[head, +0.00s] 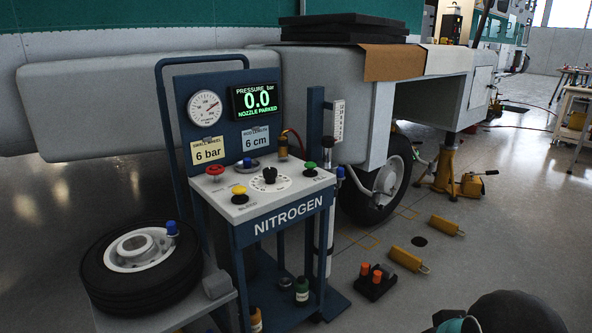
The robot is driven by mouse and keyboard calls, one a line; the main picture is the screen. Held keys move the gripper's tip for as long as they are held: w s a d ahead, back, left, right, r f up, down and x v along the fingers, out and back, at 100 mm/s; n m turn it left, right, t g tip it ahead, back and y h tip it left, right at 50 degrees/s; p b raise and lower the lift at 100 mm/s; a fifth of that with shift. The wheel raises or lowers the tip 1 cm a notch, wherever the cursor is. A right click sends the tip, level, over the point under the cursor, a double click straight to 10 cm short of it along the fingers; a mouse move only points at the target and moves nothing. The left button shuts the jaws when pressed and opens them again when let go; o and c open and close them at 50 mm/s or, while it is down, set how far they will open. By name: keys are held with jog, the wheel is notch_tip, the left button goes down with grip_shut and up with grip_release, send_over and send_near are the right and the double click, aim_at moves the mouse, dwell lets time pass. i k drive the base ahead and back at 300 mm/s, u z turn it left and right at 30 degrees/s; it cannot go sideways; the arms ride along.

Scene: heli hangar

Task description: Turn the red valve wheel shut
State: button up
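The red valve wheel (214,170) is a small red knob at the left back of the nitrogen cart's white top panel (232,210). Nothing touches it, and I cannot tell from here how far it is turned. The display (255,98) above it reads pressure 0.0 bar, nozzle parked. A round dial gauge (204,108) is left of the display. Dark and teal parts at the bottom right edge look like my arm, well apart from the cart. My gripper's fingers are not visible.
The panel also holds a yellow knob (239,194), a black knob (270,174) and a green knob (310,168). A loose wheel with tyre (103,278) lies left of the cart. Yellow chocks (409,260) and a black block (374,284) lie on the floor to the right.

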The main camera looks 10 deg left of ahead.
aim_at(216, 169)
jog(key=u, duration=0.05)
jog(key=k, duration=0.25)
jog(key=z, duration=0.1)
jog(key=i, duration=1.2)
jog(key=u, duration=0.95)
